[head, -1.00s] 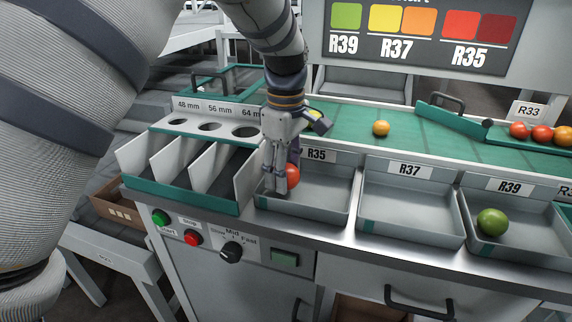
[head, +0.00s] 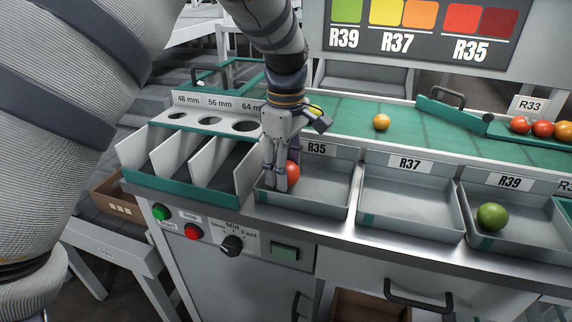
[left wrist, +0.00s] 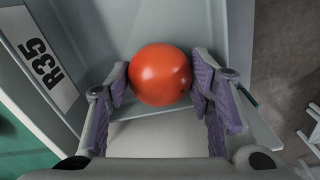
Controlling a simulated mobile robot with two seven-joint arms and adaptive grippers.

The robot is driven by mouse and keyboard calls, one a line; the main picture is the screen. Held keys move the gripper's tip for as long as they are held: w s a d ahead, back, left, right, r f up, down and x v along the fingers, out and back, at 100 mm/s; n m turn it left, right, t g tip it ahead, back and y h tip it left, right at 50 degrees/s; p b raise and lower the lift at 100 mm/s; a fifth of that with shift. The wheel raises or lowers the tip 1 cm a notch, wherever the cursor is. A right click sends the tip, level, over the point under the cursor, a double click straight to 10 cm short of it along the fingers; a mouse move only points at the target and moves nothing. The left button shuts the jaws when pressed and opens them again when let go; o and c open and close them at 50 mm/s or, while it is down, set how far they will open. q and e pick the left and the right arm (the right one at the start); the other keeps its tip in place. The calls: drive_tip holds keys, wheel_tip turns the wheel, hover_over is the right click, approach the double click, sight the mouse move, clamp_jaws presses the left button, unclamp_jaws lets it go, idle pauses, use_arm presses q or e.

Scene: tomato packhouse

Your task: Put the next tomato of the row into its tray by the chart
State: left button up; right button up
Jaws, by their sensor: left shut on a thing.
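A red tomato (head: 292,172) is between the fingers of my left gripper (head: 281,182), low in the left part of the R35 tray (head: 338,207). In the left wrist view the tomato (left wrist: 160,75) is gripped by both finger pads, with the R35 label (left wrist: 46,62) beside it. Whether it touches the tray floor I cannot tell. The R37 tray (head: 412,228) is empty. A green tomato (head: 492,216) lies in the R39 tray (head: 515,243). A colour chart (head: 420,30) above pairs green with R39, yellow-orange with R37 and reds with R35. My right gripper is not in view.
An orange tomato (head: 381,122) sits on the green belt (head: 350,113). Several tomatoes stand at the far right near the R33 sign (head: 529,104). White size-gauge dividers (head: 215,158) rise just left of my gripper. A control panel (head: 225,238) is below.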

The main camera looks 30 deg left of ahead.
use_arm(q)
drive_tip(key=shift+f, duration=0.15)
drive_tip(key=o, duration=0.9)
drive_tip(key=shift+c, duration=0.2)
drive_tip(key=c, duration=0.3)
drive_tip(key=shift+r, duration=3.55)
drive_tip(key=shift+f, duration=0.1)
